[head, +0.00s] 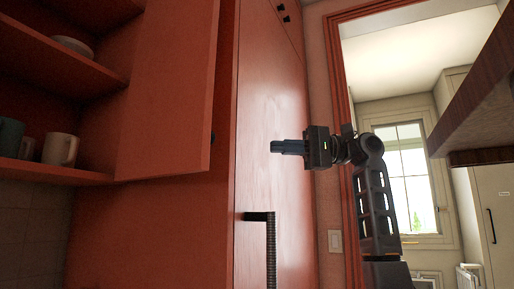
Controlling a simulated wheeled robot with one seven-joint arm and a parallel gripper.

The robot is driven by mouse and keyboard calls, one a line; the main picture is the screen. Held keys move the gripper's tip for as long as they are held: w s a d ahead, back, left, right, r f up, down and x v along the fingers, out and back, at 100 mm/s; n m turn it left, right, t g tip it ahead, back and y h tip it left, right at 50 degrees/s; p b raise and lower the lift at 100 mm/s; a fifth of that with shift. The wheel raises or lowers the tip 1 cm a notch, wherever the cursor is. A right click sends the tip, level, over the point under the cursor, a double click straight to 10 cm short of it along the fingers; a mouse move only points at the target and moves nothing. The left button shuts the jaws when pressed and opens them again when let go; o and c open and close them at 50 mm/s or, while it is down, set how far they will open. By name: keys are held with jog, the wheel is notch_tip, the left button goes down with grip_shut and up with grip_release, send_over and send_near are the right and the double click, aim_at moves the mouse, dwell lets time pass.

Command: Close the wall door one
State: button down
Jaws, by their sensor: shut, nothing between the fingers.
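A red-orange wall cabinet door (172,95) stands open at the upper left, swung outward beside the open shelves. A small dark knob shows near its right edge, low down. My gripper (273,147) is shut and empty. It points left in the middle of the view, to the right of the open door's edge and apart from it in the picture. It appears in front of a tall red panel (265,190).
Shelves (60,65) hold a plate (73,46) and several mugs (60,149). The tall panel has a long dark handle (270,245). A dark wooden shelf or cabinet edge (480,120) juts in at right. A doorway with a window (408,180) lies behind my arm.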

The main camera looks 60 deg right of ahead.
jog(key=shift+s+a+p+x, duration=0.25)
jog(key=shift+s+a+x, duration=0.1)
jog(key=shift+x, duration=1.6)
jog(key=shift+s+a+p+x, duration=0.2)
jog(key=shift+a+x, duration=0.2)
jog(key=shift+x, duration=1.5)
jog(key=shift+s+a+p+x, duration=0.25)
jog(key=shift+s+a+x, duration=0.1)
jog(key=shift+x, duration=1.6)
